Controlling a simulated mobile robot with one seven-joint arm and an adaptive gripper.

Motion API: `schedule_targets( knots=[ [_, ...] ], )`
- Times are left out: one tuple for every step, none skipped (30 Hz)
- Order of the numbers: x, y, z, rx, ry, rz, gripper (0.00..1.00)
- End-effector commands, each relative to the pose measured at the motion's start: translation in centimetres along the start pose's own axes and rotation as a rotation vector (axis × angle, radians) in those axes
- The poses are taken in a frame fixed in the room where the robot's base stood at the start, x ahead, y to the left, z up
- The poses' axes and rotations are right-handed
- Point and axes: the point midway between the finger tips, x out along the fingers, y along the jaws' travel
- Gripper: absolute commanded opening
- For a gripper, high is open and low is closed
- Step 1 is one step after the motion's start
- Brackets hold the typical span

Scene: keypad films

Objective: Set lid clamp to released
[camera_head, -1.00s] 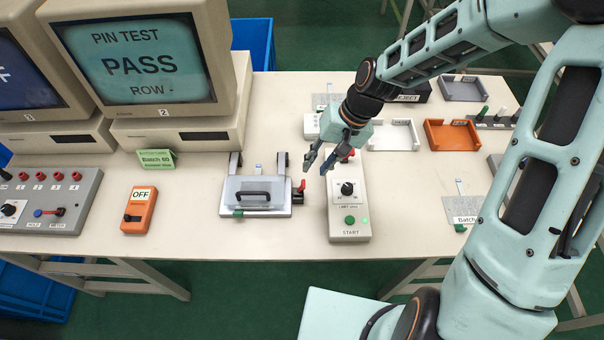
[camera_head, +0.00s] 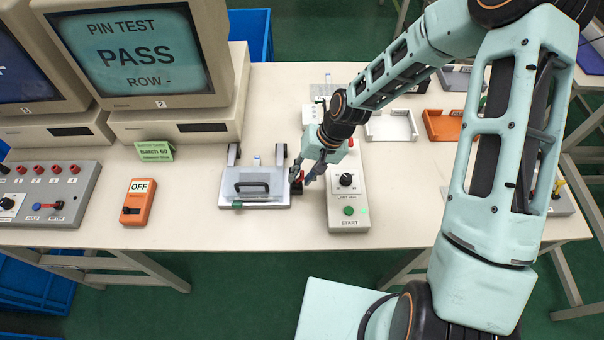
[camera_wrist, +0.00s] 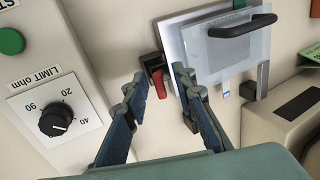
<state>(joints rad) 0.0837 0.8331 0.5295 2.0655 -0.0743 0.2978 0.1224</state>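The fixture (camera_head: 235,191) is a pale plate with a clear lid (camera_head: 258,178) and a black handle; the lid lies down over it. The lid clamp is a small red lever on a black block (camera_head: 297,188) at the fixture's right edge. In the wrist view the red lever (camera_wrist: 159,84) shows between and beyond the fingertips. My gripper (camera_head: 304,174) is at the clamp, mostly covering the lever in the head view. In the wrist view my gripper (camera_wrist: 160,100) is open, one finger on each side of the lever. I cannot tell whether either finger touches it.
The LIMIT ohm box (camera_head: 348,210) with a black knob and green START button stands close to the right of the clamp. An orange OFF box (camera_head: 138,202) and a PASS monitor (camera_head: 135,55) are to the left. Bare table lies between the OFF box and fixture.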

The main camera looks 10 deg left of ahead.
Motion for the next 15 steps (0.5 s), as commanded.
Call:
schedule_targets(
  knots=[
    [-0.02,0.01,-0.01,0.0,0.0,0.0,0.22],
    [-0.02,0.01,-0.01,0.0,0.0,0.0,0.19],
    [-0.02,0.01,-0.01,0.0,0.0,0.0,0.15],
    [-0.02,0.01,-0.01,0.0,0.0,0.0,0.11],
    [-0.03,0.01,-0.01,0.0,0.0,0.0,0.08],
    [-0.03,0.02,-0.02,0.0,0.0,0.0,0.04],
    [-0.03,0.02,-0.02,0.0,0.0,0.0,0.0],
    [-0.03,0.02,-0.02,0.0,0.0,0.0,0.0],
    [-0.03,0.02,-0.01,0.0,0.0,0.0,0.0],
    [-0.04,0.02,-0.02,0.0,0.0,0.0,0.0],
    [-0.04,0.02,-0.02,0.0,0.0,0.0,0.0],
    [-0.04,0.02,-0.02,0.0,0.0,0.0,0.0],
    [-0.04,0.02,-0.02,0.0,0.0,0.0,0.0],
    [-0.04,0.03,-0.02,0.0,0.0,-0.001,0.0],
    [-0.02,0.07,-0.01,0.001,0.0,-0.003,0.0]
  ],
)
